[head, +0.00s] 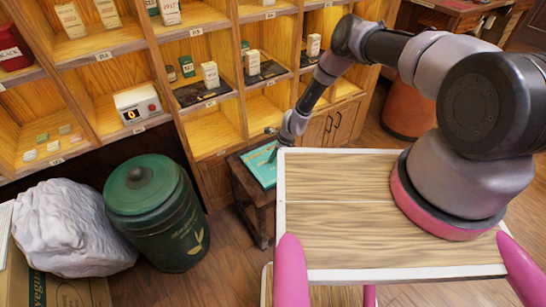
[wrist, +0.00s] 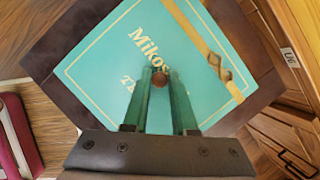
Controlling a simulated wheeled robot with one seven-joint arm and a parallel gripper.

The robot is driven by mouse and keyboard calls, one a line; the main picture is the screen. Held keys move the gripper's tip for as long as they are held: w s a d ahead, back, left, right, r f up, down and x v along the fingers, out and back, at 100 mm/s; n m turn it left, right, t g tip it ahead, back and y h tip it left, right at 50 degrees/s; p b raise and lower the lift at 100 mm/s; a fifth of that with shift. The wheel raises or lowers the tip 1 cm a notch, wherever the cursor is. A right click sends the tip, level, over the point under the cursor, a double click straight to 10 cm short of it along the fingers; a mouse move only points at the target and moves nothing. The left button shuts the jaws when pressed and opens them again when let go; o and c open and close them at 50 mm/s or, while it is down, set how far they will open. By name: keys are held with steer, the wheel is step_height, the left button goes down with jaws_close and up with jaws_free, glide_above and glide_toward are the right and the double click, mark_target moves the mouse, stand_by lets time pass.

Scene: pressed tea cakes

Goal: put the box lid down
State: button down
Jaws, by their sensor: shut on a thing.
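The teal box lid (wrist: 100,70), with gold lettering, a gold border line and a gold ribbon band, lies under my gripper (wrist: 160,82) in the wrist view. My gripper's two fingers are shut on a small brown knob (wrist: 158,78) on the lid. In the head view the lid (head: 262,170) shows at the dark wooden stool (head: 239,180), with my gripper (head: 273,150) at its upper edge. I cannot tell whether the lid touches the stool or a box under it. My wrist and gripper hide part of the lid.
Wooden shelves (head: 215,125) with small boxes stand behind the stool. My wooden-topped tray (head: 340,210) fills the near right. Some floor shows between bin and stool.

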steer(key=c, duration=0.7)
jaws_free()
